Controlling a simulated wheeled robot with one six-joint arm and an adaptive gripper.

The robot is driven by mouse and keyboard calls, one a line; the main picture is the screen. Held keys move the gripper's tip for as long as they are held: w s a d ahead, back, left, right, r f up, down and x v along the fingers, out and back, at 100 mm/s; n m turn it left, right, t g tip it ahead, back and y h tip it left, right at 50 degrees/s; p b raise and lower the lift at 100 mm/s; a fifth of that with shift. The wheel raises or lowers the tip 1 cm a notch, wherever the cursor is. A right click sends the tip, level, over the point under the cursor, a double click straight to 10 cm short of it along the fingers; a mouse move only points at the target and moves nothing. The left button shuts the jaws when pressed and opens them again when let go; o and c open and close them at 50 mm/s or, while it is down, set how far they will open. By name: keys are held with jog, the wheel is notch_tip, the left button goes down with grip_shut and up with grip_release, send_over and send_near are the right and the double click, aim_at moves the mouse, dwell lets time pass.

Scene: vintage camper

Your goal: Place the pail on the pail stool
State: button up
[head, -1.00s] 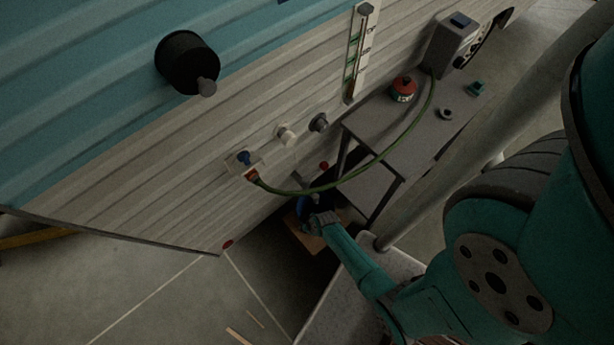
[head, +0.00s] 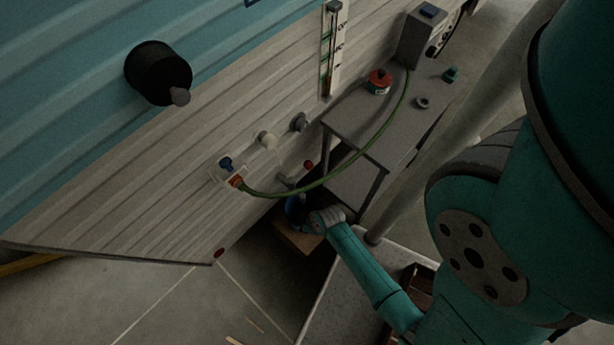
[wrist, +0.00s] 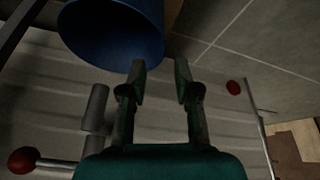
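The blue pail (head: 292,207) is partly hidden behind my gripper (head: 316,221) in the head view, below the camper's side. In the wrist view the pail (wrist: 110,32) fills the upper left. My gripper (wrist: 160,72) has its two fingers apart, with one fingertip overlapping the pail's edge and the other just right of it. Whether they touch the pail is unclear. A brown wooden top (head: 299,240), apparently the pail stool, shows under the pail and gripper in the head view. Whether the pail rests on it cannot be told.
A grey table (head: 355,122) by the camper holds a red can (head: 379,82) and small items. A green hose (head: 330,181) loops from the wall inlet. A red-knobbed handle (wrist: 24,160) and grey pipe (wrist: 97,108) are near the gripper. Floor at lower left is mostly open.

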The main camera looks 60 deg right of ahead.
jog(key=s+a+r+t+h, duration=0.15)
jog(key=s+a+r, duration=0.25)
jog(key=r, duration=0.4)
jog(key=s+a+r+t, duration=0.3)
jog(key=s+a+r, duration=0.1)
jog(key=r, duration=0.3)
jog(key=s+a+r+t, duration=0.1)
jog(key=r+t, duration=0.1)
jog(key=r, duration=0.7)
jog(key=s+a+r+t+y, duration=0.1)
jog(key=s+a+r+t, duration=0.1)
jog(key=r, duration=0.7)
jog(key=s+a+r+t+y, duration=0.1)
jog(key=s+r+t, duration=0.1)
jog(key=r, duration=0.7)
jog(key=shift+s+a+m, duration=0.15)
jog(key=shift+a+m, duration=0.2)
jog(key=shift+m, duration=0.05)
